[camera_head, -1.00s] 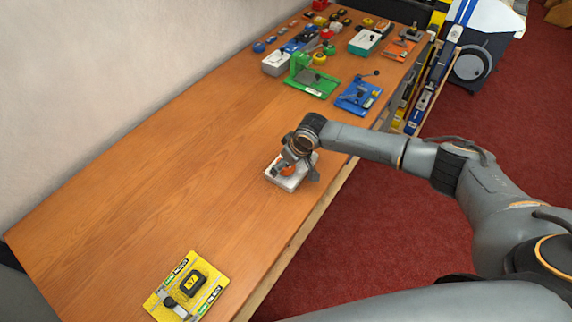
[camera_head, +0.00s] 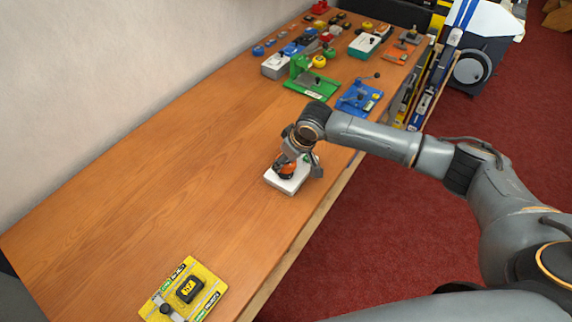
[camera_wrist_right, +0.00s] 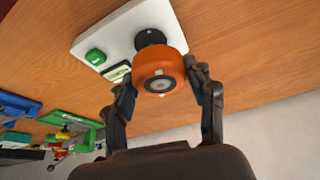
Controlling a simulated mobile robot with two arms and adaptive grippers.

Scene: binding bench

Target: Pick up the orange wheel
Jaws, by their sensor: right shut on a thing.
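The orange wheel (camera_wrist_right: 161,71) is a short orange cylinder with a pale hub, seen close up in the right wrist view. In the head view the wheel (camera_head: 284,172) is partly hidden by my right gripper. My right gripper (camera_wrist_right: 163,88) has one finger on each side of the wheel and is shut on it. The wheel sits at a black post on a white plate (camera_wrist_right: 117,35); I cannot tell whether it is clear of the post. The white plate (camera_head: 286,186) lies on the bench. My left gripper is not in view.
A yellow board (camera_head: 207,285) with a black-and-yellow block lies at the near end of the wooden bench (camera_head: 150,200). Green (camera_head: 312,84) and blue (camera_head: 357,97) fixtures and several small parts stand farther back. The bench left of the plate is clear.

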